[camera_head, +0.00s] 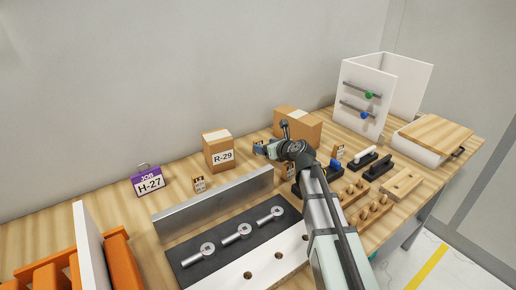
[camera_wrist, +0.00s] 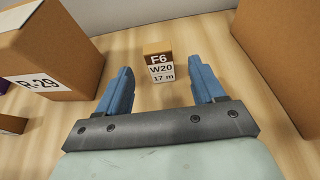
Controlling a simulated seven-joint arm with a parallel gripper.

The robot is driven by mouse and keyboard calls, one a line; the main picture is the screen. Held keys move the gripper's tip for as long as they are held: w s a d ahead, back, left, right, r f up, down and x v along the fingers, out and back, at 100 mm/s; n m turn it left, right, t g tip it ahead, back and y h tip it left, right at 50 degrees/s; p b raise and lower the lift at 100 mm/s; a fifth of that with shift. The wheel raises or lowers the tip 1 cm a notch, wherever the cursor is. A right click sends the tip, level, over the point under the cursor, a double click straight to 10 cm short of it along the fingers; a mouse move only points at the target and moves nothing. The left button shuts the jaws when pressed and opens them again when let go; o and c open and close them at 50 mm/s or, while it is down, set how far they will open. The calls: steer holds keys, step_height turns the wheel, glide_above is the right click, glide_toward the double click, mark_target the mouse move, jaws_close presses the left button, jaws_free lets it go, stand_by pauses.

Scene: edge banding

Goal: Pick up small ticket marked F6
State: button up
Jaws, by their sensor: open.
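The small ticket marked F6 (camera_wrist: 160,64) stands on the wooden table in the wrist view. It is brown on top with a white label reading F6, W20, 17 m. My gripper (camera_wrist: 164,78) is open, its two blue fingers spread to the left and right of the ticket. The ticket appears between and slightly beyond the fingertips, and I see no contact. In the head view my gripper (camera_head: 258,147) is over the back of the table, between two boxes, and it largely hides the ticket there.
The R-29 box (camera_head: 218,152) is left of my gripper, and another cardboard box (camera_head: 298,127) is close on its right. A metal fence (camera_head: 215,203) stands in front. Other small tickets stand nearby, one of them left of the fence's middle (camera_head: 199,184). A purple H-27 sign (camera_head: 147,181) is farther left.

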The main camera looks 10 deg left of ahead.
mark_target(259, 144)
steer(key=shift+x, duration=2.6)
steer(key=shift+r, duration=0.2)
steer(key=c, duration=1)
